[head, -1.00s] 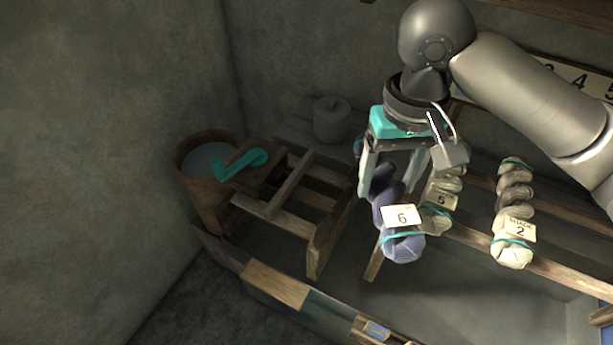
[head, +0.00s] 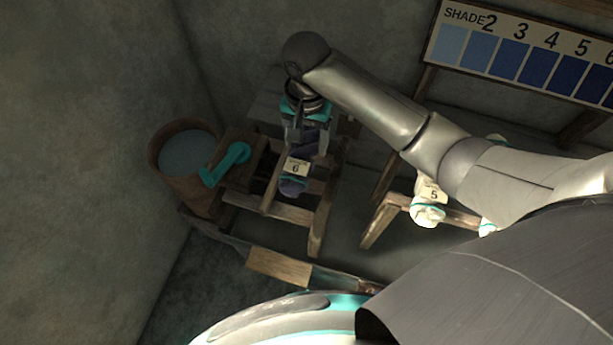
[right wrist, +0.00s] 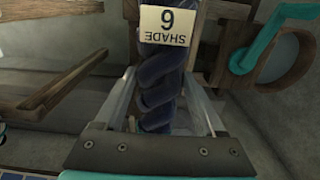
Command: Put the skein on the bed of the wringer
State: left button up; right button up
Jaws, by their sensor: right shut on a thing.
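The dark blue skein (head: 294,186) has a white tag with a 6. My right gripper (head: 305,150) is shut on it and holds it over the wooden frame of the wringer. In the right wrist view the twisted skein (right wrist: 160,85) lies between the fingers, its tag reading SHADE 6. The wringer (head: 242,150) has a wooden frame with slats and a teal crank (head: 228,163) at its left, which also shows in the right wrist view (right wrist: 275,35). Whether the skein touches the bed cannot be told. My left gripper is not in view.
A wooden bucket (head: 165,163) of water stands left of the wringer. Pale skeins, one tagged 5 (head: 429,209), hang on a rail to the right, partly behind my arm. A shade board (head: 535,62) is at the upper right.

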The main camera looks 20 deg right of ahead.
aim_at(306, 150)
notch_tip(306, 150, down, 10)
jog(key=shift+f+b, duration=0.1)
jog(key=shift+b, duration=1.05)
notch_tip(306, 150, down, 5)
jog(key=shift+r+b, duration=0.1)
jog(key=shift+b, duration=0.7)
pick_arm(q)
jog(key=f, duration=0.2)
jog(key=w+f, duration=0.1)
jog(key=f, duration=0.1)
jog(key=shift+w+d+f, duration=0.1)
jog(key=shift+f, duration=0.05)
pick_arm(e)
jog(key=shift+f, duration=0.25)
jog(key=o, duration=1.5)
pick_arm(q)
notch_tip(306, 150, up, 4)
jog(key=p, duration=0.3)
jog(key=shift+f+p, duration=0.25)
jog(key=shift+p, duration=0.05)
pick_arm(e)
notch_tip(306, 150, up, 12)
jog(key=shift+r, duration=0.15)
